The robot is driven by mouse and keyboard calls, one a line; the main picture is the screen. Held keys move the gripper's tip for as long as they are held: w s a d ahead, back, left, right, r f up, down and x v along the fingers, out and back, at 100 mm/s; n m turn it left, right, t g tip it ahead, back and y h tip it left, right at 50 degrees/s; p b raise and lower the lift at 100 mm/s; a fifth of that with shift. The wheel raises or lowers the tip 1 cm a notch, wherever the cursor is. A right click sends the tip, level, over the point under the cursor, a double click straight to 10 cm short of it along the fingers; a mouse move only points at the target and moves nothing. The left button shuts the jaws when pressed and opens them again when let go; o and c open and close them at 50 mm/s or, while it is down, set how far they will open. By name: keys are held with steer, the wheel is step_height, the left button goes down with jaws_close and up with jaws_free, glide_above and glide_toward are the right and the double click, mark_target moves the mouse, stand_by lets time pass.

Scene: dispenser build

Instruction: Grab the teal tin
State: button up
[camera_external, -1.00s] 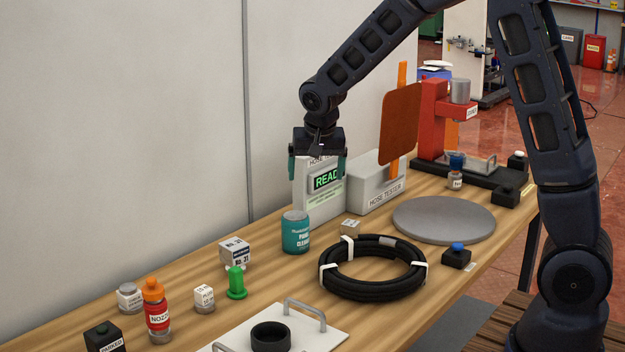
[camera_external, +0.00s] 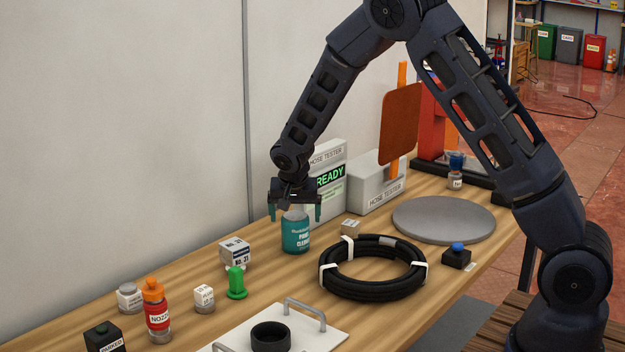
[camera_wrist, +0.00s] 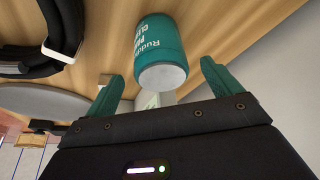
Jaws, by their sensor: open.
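The teal tin (camera_external: 296,235) stands upright on the wooden bench, in front of the hose tester. It has a pale lid and white lettering. My gripper (camera_external: 295,214) is directly above it, pointing down, with its teal fingers spread to either side of the tin's top. In the wrist view the tin (camera_wrist: 160,50) shows between the two open fingers (camera_wrist: 163,84), and its lid faces the gripper. The fingers do not appear to touch it. How far down they reach beside it is hard to tell.
The hose tester (camera_external: 375,187) with a READY display stands behind the tin. A black hose coil (camera_external: 330,278) and a small box (camera_external: 350,228) lie to the right. A labelled box (camera_external: 235,251) and a green piece (camera_external: 237,284) stand to the left. A grey disc (camera_external: 443,219) lies further right.

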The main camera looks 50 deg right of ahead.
steer(key=shift+x, duration=3.25)
steer(key=shift+w, duration=0.1)
steer(key=c, duration=1.3)
